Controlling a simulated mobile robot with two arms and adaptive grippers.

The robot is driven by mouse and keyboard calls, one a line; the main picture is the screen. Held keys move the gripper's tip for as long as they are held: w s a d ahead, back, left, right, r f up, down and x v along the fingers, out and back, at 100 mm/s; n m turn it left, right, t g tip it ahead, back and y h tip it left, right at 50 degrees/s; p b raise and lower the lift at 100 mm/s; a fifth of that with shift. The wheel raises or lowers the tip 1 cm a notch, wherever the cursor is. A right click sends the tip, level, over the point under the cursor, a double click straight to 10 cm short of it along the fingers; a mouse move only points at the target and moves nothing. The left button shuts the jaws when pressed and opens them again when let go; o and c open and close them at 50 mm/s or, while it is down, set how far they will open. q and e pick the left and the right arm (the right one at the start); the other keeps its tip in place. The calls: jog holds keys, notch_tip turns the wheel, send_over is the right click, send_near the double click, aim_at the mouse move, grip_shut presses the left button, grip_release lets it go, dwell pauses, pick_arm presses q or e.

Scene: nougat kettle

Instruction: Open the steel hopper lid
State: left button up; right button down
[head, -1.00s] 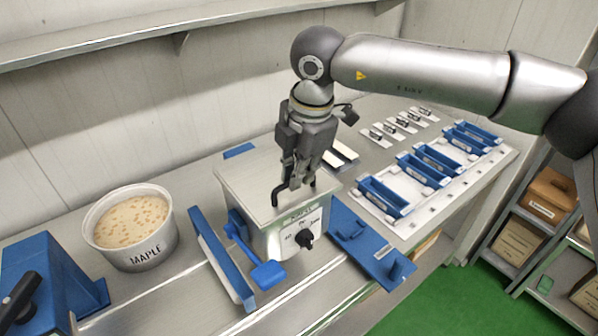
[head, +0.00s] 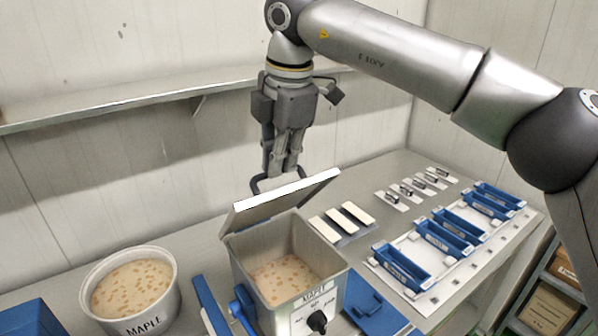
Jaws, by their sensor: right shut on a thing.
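The steel hopper (head: 240,262) stands on the bench at the lower middle, with a MAPLE label and a black knob on its front. Its lid (head: 283,200) is raised and tilted up at the back edge, and nougat mix with nut pieces shows inside. My right gripper (head: 279,177) points down above the lid, shut on the dark lid handle (head: 262,188). The exact finger contact is partly hidden by the gripper itself. My left gripper is not in view.
A white MAPLE tub (head: 131,290) of mix stands to the left. Blue trays (head: 402,266) line a white board at right, near small label cards (head: 390,197). White bars (head: 341,220) lie just right of the lid. A wall shelf (head: 130,93) runs behind.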

jog(key=w+a+p, duration=0.2)
jog(key=w+p, duration=0.1)
jog(key=shift+a+r, duration=0.25)
jog(key=shift+r, duration=0.15)
jog(key=c, duration=2.1)
grip_release()
jog(key=shift+f, duration=0.45)
jog(key=o, duration=0.6)
jog(key=shift+s, duration=0.1)
jog(key=v, duration=0.3)
jog(key=w+v, duration=0.1)
jog(key=v, duration=0.3)
jog(key=a+v, duration=0.1)
jog(key=v, duration=0.3)
jog(key=shift+w+r, duration=0.3)
jog(key=shift+r, duration=0.05)
jog(key=shift+s+d, duration=0.1)
